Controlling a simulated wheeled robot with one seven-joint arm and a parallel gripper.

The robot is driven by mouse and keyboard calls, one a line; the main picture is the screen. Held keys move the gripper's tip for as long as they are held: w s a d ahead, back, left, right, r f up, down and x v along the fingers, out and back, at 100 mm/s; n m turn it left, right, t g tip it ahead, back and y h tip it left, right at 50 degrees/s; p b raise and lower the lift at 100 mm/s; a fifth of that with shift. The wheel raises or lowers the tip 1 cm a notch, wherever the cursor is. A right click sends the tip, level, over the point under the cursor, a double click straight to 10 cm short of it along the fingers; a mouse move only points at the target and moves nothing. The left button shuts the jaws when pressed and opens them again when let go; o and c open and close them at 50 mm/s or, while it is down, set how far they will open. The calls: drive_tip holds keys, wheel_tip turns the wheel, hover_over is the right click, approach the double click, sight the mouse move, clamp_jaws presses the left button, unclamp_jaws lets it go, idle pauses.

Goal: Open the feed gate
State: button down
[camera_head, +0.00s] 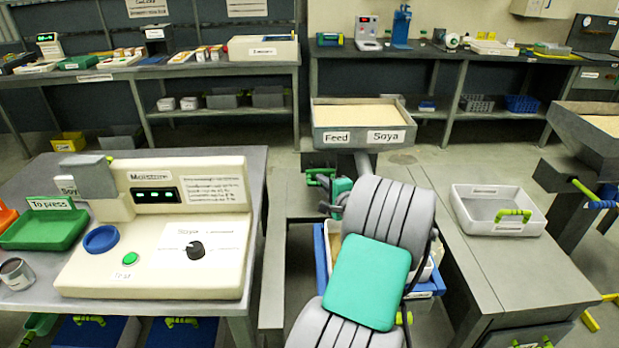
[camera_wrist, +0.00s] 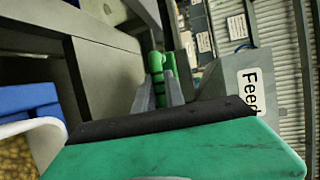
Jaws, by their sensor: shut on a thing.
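The feed hopper (camera_head: 336,140), a grey bin of pale material labelled "Feed" and "Soya", stands at the centre back in the head view. The feed gate's green handle (camera_head: 318,174) shows just below its left side. In the wrist view the green handle (camera_wrist: 155,62) stands between my grey fingers. My gripper (camera_wrist: 160,92) is shut on it. In the head view my gripper (camera_head: 331,196) is small and partly hidden behind my arm. The gate's plate is hidden, so I cannot tell how far it is open.
A blue crate with a white tub (camera_head: 438,284) stands under my arm. The moisture meter (camera_head: 155,225) is on the left table. A white tray (camera_head: 497,228) with a green handle lies on the right table. The hopper's label (camera_wrist: 249,90) is close to my gripper's right.

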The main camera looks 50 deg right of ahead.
drive_tip(key=shift+s+a, duration=0.1)
drive_tip(key=shift+a, duration=0.05)
drive_tip(key=c, duration=1.4)
unclamp_jaws()
drive_tip(key=shift+s, duration=0.1)
drive_tip(key=v, duration=0.7)
drive_tip(key=shift+s+a, duration=0.15)
drive_tip(key=shift+s, duration=0.15)
drive_tip(key=shift+r, duration=0.1)
